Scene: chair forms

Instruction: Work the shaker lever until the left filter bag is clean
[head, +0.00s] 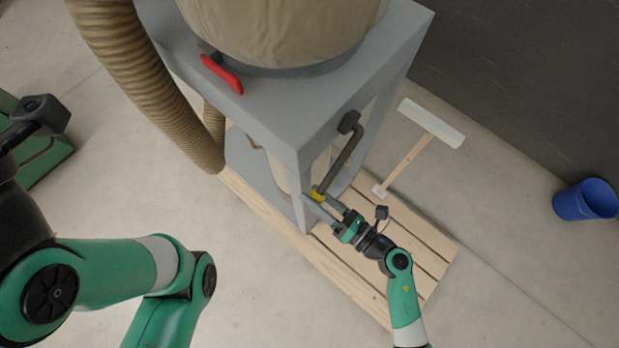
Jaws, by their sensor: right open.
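The shaker lever (343,165) is a dark bar on a bracket at the right side of the grey frame. A beige filter bag (280,25) bulges above the frame's top, cut off by the upper edge. A paler bag shows partly inside the frame; which is the left bag is unclear. My left arm is at lower left, and its gripper is out of view.
The grey frame (270,115) stands on a wooden pallet (425,235). A red handle (222,73) sits on its top. A ribbed hose (150,80) runs down its left side. A white-headed pusher (432,122) leans behind; a blue bucket (585,200) stands right.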

